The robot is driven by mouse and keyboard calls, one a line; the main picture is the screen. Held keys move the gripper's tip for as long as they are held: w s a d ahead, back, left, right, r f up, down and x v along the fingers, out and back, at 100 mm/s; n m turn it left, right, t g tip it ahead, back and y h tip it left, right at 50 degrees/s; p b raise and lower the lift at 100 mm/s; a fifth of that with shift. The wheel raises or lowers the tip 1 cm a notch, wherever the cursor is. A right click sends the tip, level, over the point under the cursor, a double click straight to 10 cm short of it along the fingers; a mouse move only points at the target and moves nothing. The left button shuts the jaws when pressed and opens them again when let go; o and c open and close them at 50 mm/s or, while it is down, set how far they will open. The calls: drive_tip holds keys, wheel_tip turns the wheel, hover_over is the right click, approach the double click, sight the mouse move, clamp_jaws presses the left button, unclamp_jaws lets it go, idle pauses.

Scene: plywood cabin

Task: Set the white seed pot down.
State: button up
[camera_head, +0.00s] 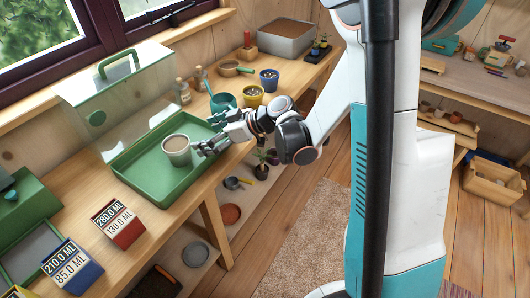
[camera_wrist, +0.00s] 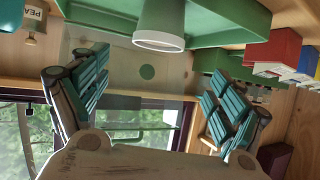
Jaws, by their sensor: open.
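The white seed pot (camera_head: 177,155), filled with brown soil, stands upright in the green tray (camera_head: 150,184) on the workbench. In the wrist view, which is upside down, the pot (camera_wrist: 160,18) shows at the top against the tray (camera_wrist: 105,16). My gripper (camera_head: 207,137) is just right of the pot in the head view. In the wrist view my gripper (camera_wrist: 152,92) has its fingers spread wide, with nothing between them. The pot is beyond the fingertips and looks apart from them.
A clear-fronted green propagator box (camera_head: 120,97) stands behind the tray. A teal mug (camera_head: 222,102), yellow pot (camera_head: 252,96) and blue pot (camera_head: 269,79) stand close beyond my gripper. Red (camera_head: 118,225) and blue (camera_head: 75,268) label boxes are at the front left.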

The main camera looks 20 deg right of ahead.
drive_tip(key=s+d+r+m+h, duration=0.3)
drive_tip(key=s, duration=0.5)
drive_tip(key=s+d+r+m+h, duration=0.3)
drive_tip(key=s+m+h, duration=0.1)
drive_tip(key=s, duration=0.4)
drive_tip(key=s+d+r+m+h, duration=0.3)
drive_tip(key=s+d+r, duration=0.1)
drive_tip(key=s, duration=0.4)
drive_tip(key=shift+s, duration=0.2)
drive_tip(key=shift+d, duration=0.1)
drive_tip(key=shift+c, duration=0.6)
